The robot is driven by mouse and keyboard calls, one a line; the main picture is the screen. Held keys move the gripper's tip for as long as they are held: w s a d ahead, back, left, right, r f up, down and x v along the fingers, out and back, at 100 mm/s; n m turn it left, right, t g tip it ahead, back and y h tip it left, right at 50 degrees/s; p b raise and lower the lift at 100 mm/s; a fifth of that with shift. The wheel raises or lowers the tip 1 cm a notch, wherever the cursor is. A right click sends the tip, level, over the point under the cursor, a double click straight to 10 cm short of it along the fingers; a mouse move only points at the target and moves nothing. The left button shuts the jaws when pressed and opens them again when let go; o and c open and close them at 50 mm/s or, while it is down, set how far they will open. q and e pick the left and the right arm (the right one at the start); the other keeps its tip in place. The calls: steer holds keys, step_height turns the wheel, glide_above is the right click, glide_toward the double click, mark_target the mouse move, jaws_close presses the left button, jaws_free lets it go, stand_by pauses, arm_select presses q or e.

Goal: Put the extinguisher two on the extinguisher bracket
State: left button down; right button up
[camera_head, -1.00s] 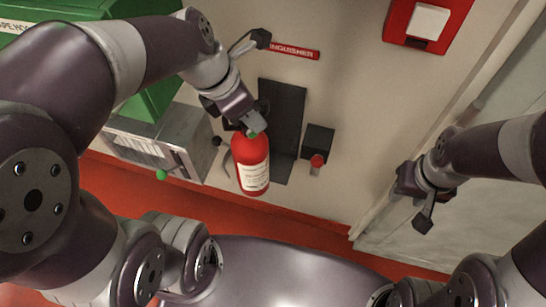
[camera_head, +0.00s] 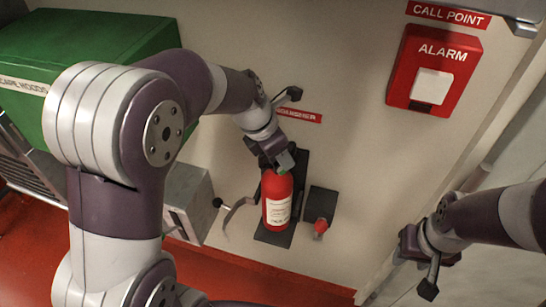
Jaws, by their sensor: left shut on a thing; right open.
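The red extinguisher (camera_head: 277,203) with a white label hangs upright in my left gripper (camera_head: 281,166), which is shut on its top. The dark extinguisher bracket (camera_head: 272,238) is a tall plate on the wall, directly behind the extinguisher in this view. The extinguisher covers much of the plate. I cannot tell whether the two touch. The hose curves out on the left side of the extinguisher. My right gripper (camera_head: 421,268) is open and empty at the right, away from the extinguisher.
A small dark box with a red knob (camera_head: 320,225) is on the wall right of the bracket. A red alarm call point (camera_head: 432,72) is at upper right. A green box (camera_head: 85,50) and a grey cabinet (camera_head: 190,200) stand left. The floor is red.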

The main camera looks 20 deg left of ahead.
mark_target(280, 167)
arm_select(q)
step_height(280, 167, down, 4)
steer(key=shift+w+r+b, duration=0.1)
steer(key=shift+b, duration=0.55)
steer(key=c, duration=0.7)
jaws_free()
steer(key=shift+f, duration=0.25)
steer(key=shift+c, duration=0.2)
steer(key=shift+s, duration=0.2)
steer(key=shift+r, duration=0.45)
steer(key=p+v, duration=0.2)
steer(key=v, duration=0.9)
steer(key=shift+s+a+r+p, duration=0.1)
steer(key=shift+a+r+p, duration=0.1)
steer(key=shift+p, duration=0.15)
